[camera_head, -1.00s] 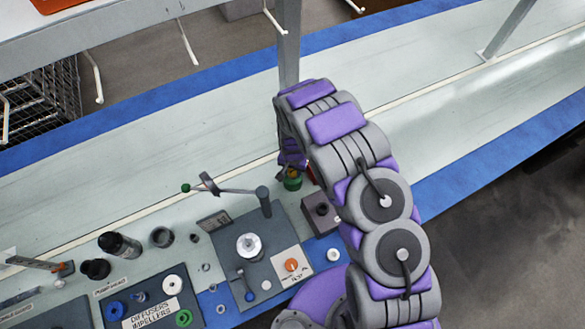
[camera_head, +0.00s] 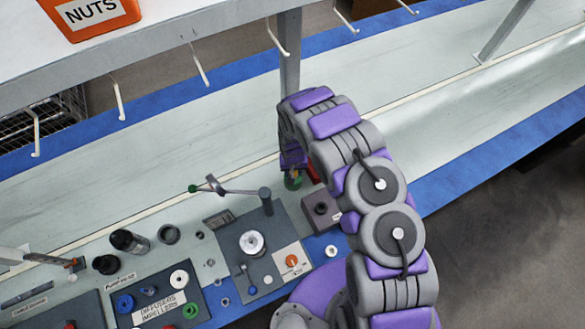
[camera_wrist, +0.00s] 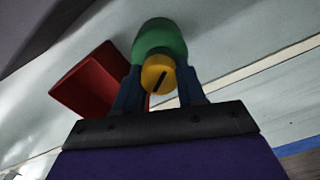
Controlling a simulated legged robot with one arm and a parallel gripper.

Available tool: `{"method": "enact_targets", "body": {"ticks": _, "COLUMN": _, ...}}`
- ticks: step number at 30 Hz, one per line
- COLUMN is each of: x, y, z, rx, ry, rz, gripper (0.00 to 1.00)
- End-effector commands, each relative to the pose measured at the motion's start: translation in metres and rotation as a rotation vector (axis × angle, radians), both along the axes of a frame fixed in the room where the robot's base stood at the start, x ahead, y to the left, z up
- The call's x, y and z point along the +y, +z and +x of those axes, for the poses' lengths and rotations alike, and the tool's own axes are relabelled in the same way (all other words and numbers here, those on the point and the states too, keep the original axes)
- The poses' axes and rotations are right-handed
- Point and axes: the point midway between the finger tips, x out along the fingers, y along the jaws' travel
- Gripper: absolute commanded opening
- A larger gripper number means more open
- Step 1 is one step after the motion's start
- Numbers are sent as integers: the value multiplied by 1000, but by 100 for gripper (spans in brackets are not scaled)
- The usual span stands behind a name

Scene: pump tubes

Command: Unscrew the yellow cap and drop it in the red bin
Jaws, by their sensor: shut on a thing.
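The yellow cap (camera_wrist: 158,75) sits between the two fingers of my gripper (camera_wrist: 160,88) in the wrist view, and the gripper is shut on it. A dark slot shows on the cap's face. The green container (camera_wrist: 158,38) is directly behind the cap; I cannot tell whether the cap is still threaded on it. The red bin (camera_wrist: 88,78) is just left of my gripper in the wrist view. In the head view the green container (camera_head: 293,181) shows below my arm's end, and a bit of the red bin (camera_head: 313,174) shows beside it. The cap is hidden there.
A grey box (camera_head: 320,208) stands near the red bin. A dark plate with a lever fixture (camera_head: 252,243) and a board of impellers (camera_head: 158,305) lie to the left. A metal post (camera_head: 289,60) and shelf hooks stand behind. The pale bench beyond is clear.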

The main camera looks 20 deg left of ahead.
Motion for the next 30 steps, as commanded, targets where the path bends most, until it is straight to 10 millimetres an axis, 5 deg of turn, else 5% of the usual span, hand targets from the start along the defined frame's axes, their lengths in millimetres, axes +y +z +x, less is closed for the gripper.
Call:
{"method": "enact_targets", "body": {"ticks": 7, "x": -2, "y": 2, "z": -1, "rx": 4, "ry": 169, "rz": -3, "gripper": 3}}
{"method": "enact_targets", "body": {"ticks": 19, "x": -2, "y": 0, "z": 0, "rx": 3, "ry": 205, "rz": -3, "gripper": 3}}
{"method": "enact_targets", "body": {"ticks": 30, "x": -1, "y": 0, "z": 0, "rx": 2, "ry": 487, "rz": -1, "gripper": 3}}
